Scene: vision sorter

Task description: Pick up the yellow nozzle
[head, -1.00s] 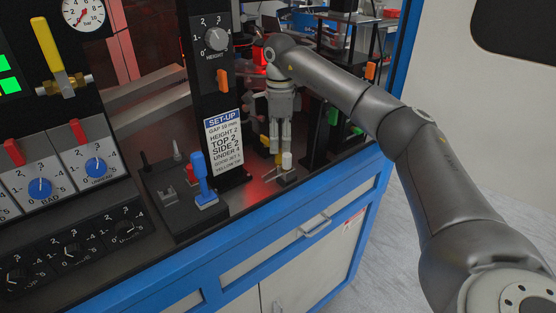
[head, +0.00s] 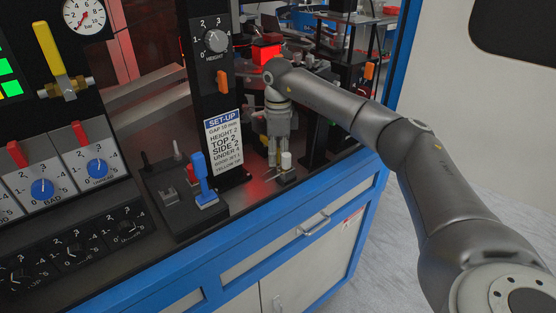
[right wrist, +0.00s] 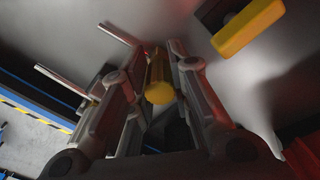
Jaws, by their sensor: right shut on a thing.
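My right gripper (head: 274,154) points down at the machine deck, behind a small white-topped post (head: 286,161). In the right wrist view, the yellow nozzle (right wrist: 159,86) is a short yellow cylinder between the two fingers. The right gripper (right wrist: 154,66) is shut on it there. The nozzle is mostly hidden in the head view, so I cannot tell whether it is clear of the deck. My left gripper is in neither current view.
A yellow block on a dark mount (right wrist: 247,28) is near the gripper in the wrist view. A blue-handled lever (head: 202,178) and the set-up sign post (head: 223,140) stand left of the gripper. A red-lit box (head: 266,53) is behind my wrist.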

